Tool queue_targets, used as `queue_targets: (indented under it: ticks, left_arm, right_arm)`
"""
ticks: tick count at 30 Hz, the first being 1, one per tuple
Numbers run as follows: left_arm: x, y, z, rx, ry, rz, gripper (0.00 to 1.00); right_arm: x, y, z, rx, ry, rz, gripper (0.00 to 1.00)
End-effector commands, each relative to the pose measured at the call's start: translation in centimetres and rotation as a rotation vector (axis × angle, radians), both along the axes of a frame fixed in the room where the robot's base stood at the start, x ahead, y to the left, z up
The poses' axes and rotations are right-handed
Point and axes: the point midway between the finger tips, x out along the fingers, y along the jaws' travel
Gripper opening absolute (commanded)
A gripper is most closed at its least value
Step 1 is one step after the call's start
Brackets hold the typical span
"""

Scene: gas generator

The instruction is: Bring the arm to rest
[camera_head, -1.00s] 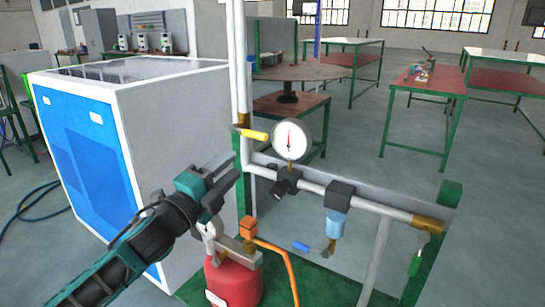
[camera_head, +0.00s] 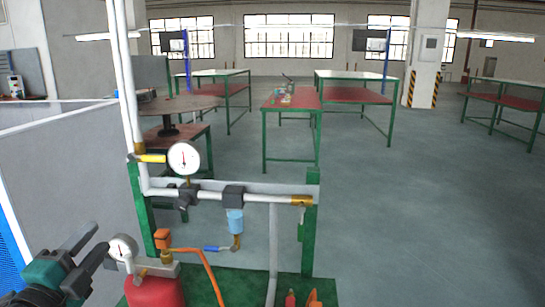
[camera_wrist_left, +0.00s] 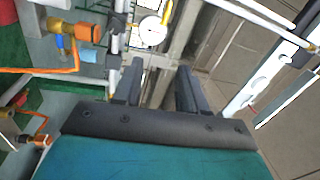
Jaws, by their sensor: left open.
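My left gripper (camera_head: 100,238) is at the lower left of the head view, beside the red gas cylinder (camera_head: 152,292). Its jaws are open and hold nothing. In the left wrist view its two dark fingers (camera_wrist_left: 160,66) stand apart with nothing between them. A small gauge (camera_head: 123,248) shows just right of the fingertips in the head view; I cannot tell the exact gap. The pipe stand (camera_head: 311,225) with a larger white gauge (camera_head: 184,158) and a blue filter (camera_head: 235,220) rises to the right. My right gripper is not in view.
An orange hose (camera_head: 208,268) runs down from the cylinder fittings. A large grey-white cabinet (camera_head: 75,175) stands at the left. Work tables, one with a red top (camera_head: 291,98), stand farther back. The floor (camera_head: 430,220) on the right is clear.

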Motion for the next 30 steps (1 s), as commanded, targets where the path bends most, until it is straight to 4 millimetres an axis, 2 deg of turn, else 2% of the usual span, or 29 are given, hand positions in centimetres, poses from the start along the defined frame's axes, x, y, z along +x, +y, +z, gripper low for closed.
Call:
queue_targets:
  ticks: [1, 6, 9, 12, 15, 19, 30]
  left_arm:
    - [-0.9, -1.0, -4.4, -0.135, 0.1, -0.001, 0.41]
    - [-4.8, -4.7, -14.9, -0.554, 0.358, 0.028, 0.41]
    - [-8.2, -7.9, -20.6, -0.807, 0.508, 0.073, 0.41]
    - [-11.7, -11.1, -24.7, -1.029, 0.63, 0.128, 0.41]
    - [-14.5, -13.7, -27.4, -1.19, 0.719, 0.181, 0.41]
    - [-16.5, -15.6, -29.0, -1.307, 0.776, 0.221, 0.41]
    - [-16.9, -16.1, -29.3, -1.334, 0.79, 0.231, 0.41]
  right_arm:
    - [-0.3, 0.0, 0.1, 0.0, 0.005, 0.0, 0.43]
    - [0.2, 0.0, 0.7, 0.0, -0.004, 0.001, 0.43]
    - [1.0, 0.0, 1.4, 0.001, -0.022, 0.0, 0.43]
    - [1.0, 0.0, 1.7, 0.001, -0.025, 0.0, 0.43]
    - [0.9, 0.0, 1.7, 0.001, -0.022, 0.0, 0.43]
    - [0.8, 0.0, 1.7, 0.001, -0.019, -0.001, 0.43]
    - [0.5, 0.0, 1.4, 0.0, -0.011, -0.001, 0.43]
